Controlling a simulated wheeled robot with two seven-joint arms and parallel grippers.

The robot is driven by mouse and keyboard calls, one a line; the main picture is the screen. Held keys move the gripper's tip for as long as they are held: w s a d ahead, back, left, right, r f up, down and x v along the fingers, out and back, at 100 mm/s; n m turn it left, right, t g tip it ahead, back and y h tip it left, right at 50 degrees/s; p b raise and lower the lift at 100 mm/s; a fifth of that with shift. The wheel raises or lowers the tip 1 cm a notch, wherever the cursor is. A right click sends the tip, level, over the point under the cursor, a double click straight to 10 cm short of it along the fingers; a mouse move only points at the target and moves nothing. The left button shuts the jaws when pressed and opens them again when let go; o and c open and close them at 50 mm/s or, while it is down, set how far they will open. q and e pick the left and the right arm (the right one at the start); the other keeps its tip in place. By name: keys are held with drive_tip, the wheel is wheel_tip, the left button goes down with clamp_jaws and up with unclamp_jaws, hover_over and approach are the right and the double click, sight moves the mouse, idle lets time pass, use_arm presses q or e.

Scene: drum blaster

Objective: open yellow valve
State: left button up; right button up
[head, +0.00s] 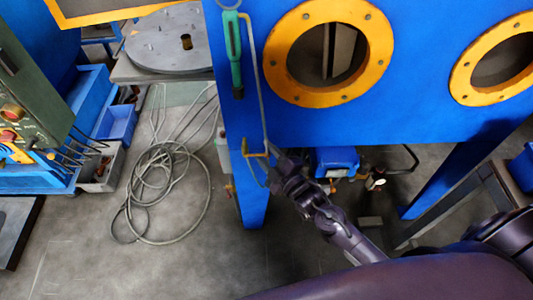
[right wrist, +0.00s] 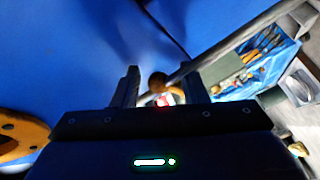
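The yellow valve (head: 256,153) is a small yellow handle on the thin grey pipe (head: 258,90) running down the front left edge of the blue cabinet. My right gripper (head: 273,158) is just right of the valve in the head view, close to the pipe. In the right wrist view, its two dark fingers (right wrist: 160,90) stand apart. A small dark orange-brown part (right wrist: 157,82), seemingly of the valve, shows between them, with the pipe slanting past. I cannot tell whether the fingers touch it. My left gripper is not in view.
A coiled grey cable (head: 160,170) lies on the floor at left. Blue bins (head: 116,122) stand beyond it. A blue leg (head: 250,205) stands below the valve.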

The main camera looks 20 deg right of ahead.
drive_tip(key=shift+c, duration=0.3)
drive_tip(key=c, duration=0.5)
clamp_jaws()
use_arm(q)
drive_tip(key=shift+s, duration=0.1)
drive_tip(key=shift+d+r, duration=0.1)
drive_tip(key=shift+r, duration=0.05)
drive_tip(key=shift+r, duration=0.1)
use_arm(e)
drive_tip(key=shift+r, duration=0.15)
